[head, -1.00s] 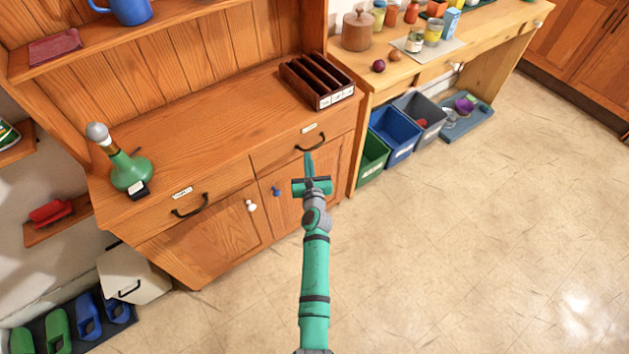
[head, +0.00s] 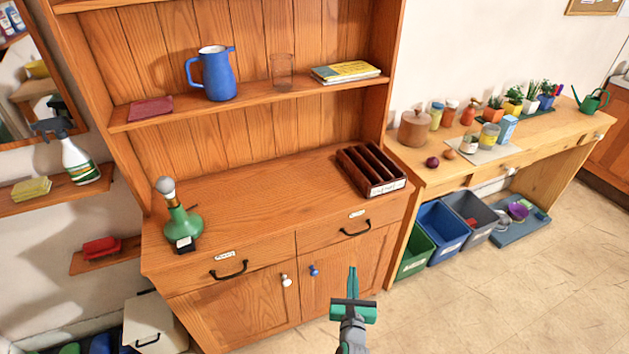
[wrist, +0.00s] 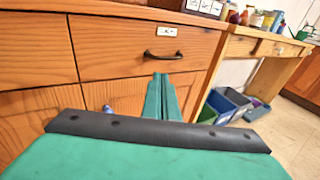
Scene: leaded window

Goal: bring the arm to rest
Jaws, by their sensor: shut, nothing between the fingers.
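My gripper (head: 352,283) is green with a dark wrist and points up at the bottom middle of the head view. Its fingers are together and empty. In the wrist view the closed fingers (wrist: 162,98) point toward the wooden cabinet (wrist: 100,50), below a drawer with a black handle (wrist: 163,55). The same cabinet (head: 240,300) stands behind the gripper in the head view, and the gripper appears in front of its right door. I cannot tell the exact gap. Most of my arm is below the head view's edge.
A green-based lamp (head: 182,222) and a dark slotted rack (head: 371,170) stand on the cabinet top. A blue jug (head: 213,74) is on the shelf above. Green, blue and grey bins (head: 442,232) sit under the bench at right. The floor (head: 500,305) at lower right is clear.

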